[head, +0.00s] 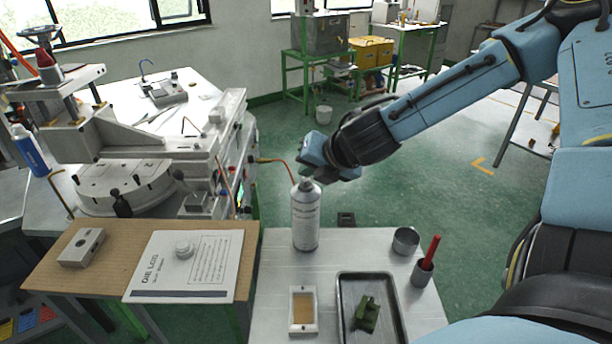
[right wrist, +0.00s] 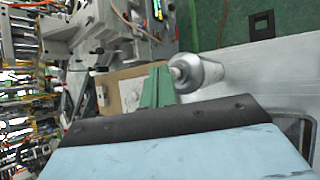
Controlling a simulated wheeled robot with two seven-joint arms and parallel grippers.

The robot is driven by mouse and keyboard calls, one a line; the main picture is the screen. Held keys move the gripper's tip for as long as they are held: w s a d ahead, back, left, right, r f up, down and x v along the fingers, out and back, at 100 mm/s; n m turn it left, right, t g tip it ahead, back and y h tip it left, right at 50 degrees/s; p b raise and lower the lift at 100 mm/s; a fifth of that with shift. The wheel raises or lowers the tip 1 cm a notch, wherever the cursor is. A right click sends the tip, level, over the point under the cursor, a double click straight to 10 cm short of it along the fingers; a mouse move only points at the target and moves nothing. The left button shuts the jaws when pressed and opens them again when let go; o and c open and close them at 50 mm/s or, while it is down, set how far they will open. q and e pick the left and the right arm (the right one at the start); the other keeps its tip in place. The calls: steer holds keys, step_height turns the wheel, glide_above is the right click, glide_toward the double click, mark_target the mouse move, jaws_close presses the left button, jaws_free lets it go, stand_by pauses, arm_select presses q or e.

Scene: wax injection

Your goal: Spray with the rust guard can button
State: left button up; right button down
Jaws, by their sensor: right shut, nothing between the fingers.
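The rust guard can (head: 306,218), a white-grey spray can with printed text, stands upright on the grey metal table. Its top button (head: 306,183) shows just below my right gripper (head: 320,170), whose fingertips are hard to make out in the head view. The can also shows in the right wrist view (right wrist: 201,73), its button end beside the fingers of my right gripper (right wrist: 158,75). The fingers are shut with nothing between them. I cannot tell whether they touch the button. My left gripper is not in view.
A metal tray (head: 344,310) with a green part (head: 367,314), a framed block (head: 302,310), a metal cup (head: 405,240) and a holder with a red handle (head: 429,255) share the table. A board with a DIE LCG booklet (head: 195,270) and a machine (head: 130,165) stand left.

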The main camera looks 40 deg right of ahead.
steer(key=shift+r, duration=0.25)
step_height(320, 180, up, 6)
steer(key=p, duration=0.5)
stand_by(0.4)
stand_by(0.6)
